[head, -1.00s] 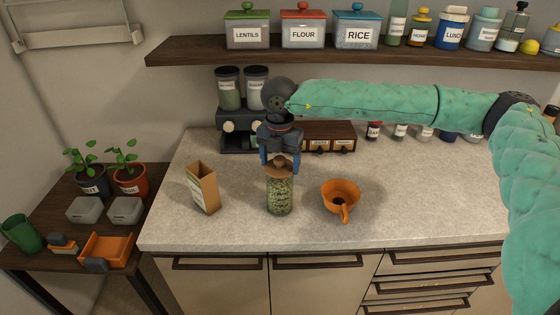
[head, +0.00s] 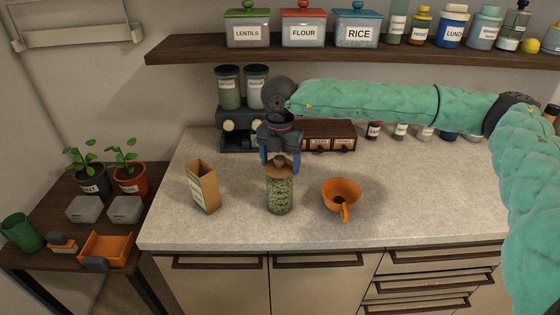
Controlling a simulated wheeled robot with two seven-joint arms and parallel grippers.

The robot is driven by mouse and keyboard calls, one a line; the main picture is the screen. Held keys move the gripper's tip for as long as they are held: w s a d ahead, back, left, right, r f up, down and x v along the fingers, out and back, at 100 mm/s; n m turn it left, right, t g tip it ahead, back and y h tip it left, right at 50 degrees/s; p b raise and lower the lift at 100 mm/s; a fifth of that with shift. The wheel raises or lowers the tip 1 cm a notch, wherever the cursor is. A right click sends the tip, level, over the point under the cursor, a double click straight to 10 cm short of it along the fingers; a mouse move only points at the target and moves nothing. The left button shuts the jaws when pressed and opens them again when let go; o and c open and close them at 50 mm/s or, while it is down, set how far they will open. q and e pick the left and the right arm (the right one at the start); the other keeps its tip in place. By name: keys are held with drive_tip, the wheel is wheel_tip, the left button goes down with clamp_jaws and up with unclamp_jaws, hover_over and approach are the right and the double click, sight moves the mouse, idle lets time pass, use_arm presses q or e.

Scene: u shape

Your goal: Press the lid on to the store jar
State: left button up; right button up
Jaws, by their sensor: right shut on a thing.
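The store jar (head: 279,193) is clear glass filled with green bits and stands upright on the worktop, left of the orange funnel. The brown lid (head: 279,172) is at the jar's mouth; I cannot tell how deep it sits. My right gripper (head: 280,164) points down directly above the jar, its blue fingers shut on the lid's knob. The fingertips partly hide the lid. My left gripper is not in view.
An open cardboard box (head: 203,188) stands left of the jar and an orange funnel (head: 341,195) lies to its right. A dark coffee machine (head: 238,130) and wooden drawers (head: 330,136) stand behind. The worktop (head: 425,195) is clear at the right.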

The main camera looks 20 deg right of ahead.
drive_tip(key=shift+b, duration=0.85)
idle(1.3)
drive_tip(key=shift+f+b, duration=0.2)
drive_tip(key=shift+b, duration=0.85)
idle(1.0)
drive_tip(key=o, duration=1.1)
drive_tip(key=shift+c, duration=0.2)
drive_tip(key=shift+r, duration=0.15)
drive_tip(key=shift+r+p, duration=0.5)
drive_tip(key=shift+r, duration=2.9)
clamp_jaws()
